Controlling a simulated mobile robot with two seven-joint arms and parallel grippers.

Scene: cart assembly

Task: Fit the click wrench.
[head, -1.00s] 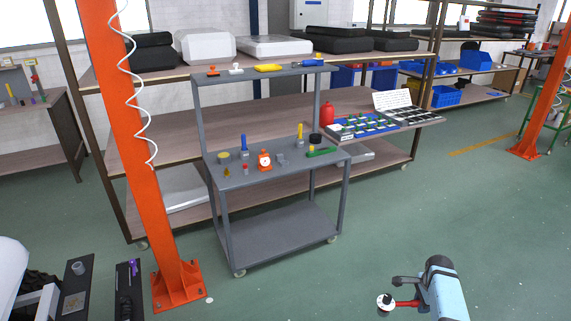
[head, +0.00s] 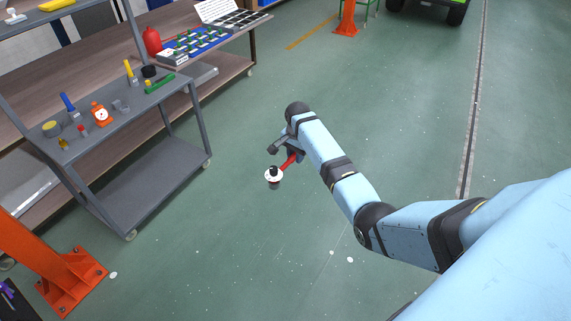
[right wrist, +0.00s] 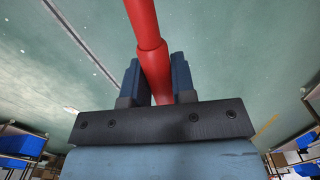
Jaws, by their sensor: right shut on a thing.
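My right gripper (head: 297,154) is shut on a red-handled tool (head: 287,163), which I take to be the click wrench. A round white piece with a dark centre (head: 274,175) shows at the tool's far end. The tool is held in the air over the open floor, to the right of the grey cart. In the right wrist view the red handle (right wrist: 152,50) passes between the two dark fingers of the gripper (right wrist: 157,80). Its end is out of that view. My left gripper is not in view.
The grey cart (head: 150,183) carries several small items, among them an orange gauge (head: 101,114) and a green tool (head: 159,84). A blue parts tray (head: 195,43) and red bottle (head: 152,41) are behind. An orange post (head: 50,265) stands lower left. The floor between is clear.

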